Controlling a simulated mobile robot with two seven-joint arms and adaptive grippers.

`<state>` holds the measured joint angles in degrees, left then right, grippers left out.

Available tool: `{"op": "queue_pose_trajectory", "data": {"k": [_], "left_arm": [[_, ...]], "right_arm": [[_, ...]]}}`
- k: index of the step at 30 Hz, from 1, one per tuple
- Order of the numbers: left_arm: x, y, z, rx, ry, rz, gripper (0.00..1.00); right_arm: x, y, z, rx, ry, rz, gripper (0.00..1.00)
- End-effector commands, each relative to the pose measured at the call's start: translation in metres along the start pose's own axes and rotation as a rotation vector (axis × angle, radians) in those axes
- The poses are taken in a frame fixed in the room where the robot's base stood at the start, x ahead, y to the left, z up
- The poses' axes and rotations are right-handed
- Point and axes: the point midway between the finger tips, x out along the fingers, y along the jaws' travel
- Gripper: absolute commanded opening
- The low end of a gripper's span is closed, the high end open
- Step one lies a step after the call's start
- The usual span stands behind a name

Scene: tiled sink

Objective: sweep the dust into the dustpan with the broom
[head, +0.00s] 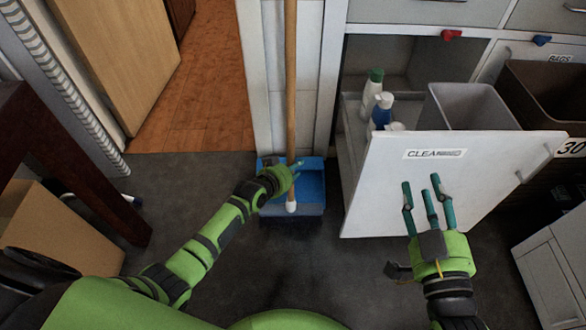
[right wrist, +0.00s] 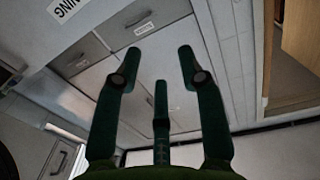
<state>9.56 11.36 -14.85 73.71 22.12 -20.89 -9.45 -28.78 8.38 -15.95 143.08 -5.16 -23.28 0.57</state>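The broom's long wooden handle (head: 291,80) stands upright in the head view, with a white lower end. My left gripper (head: 287,177) is at the lower part of the handle, with its fingers around it. A blue dustpan (head: 312,185) lies on the floor against the narrow wall, behind and around the broom's lower end. A darker strip shows at its front edge; I cannot tell whether it is the broom's head. My right gripper (head: 428,205) is open and empty in front of the white cabinet door; its spread fingers also show in the right wrist view (right wrist: 160,75). I cannot make out any dust.
An open white pull-out door (head: 400,180) with a "cleaning" label stands at right, with bottles (head: 380,105) and a grey bin (head: 460,105) behind. A brown bin (head: 545,85) is farther right. A cardboard box (head: 60,230) and dark table leg stand left. The grey floor before the dustpan is clear.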

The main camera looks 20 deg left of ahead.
Motion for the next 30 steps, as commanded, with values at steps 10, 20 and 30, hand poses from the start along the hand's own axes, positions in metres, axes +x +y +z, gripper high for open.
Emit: {"op": "queue_pose_trajectory", "data": {"k": [10,20,30], "left_arm": [[-0.004,-0.001,-0.012,0.0,0.009,-0.001,0.0],[-0.006,-0.001,-0.018,-0.001,0.009,-0.002,0.0],[-0.009,-0.001,-0.024,-0.001,0.009,-0.003,0.0]], "right_arm": [[-0.007,0.009,0.04,0.009,-0.218,0.02,0.4],[-0.022,0.017,0.077,0.018,-0.418,0.036,0.4],[-0.045,0.022,0.11,0.032,-0.615,0.049,0.4]]}}
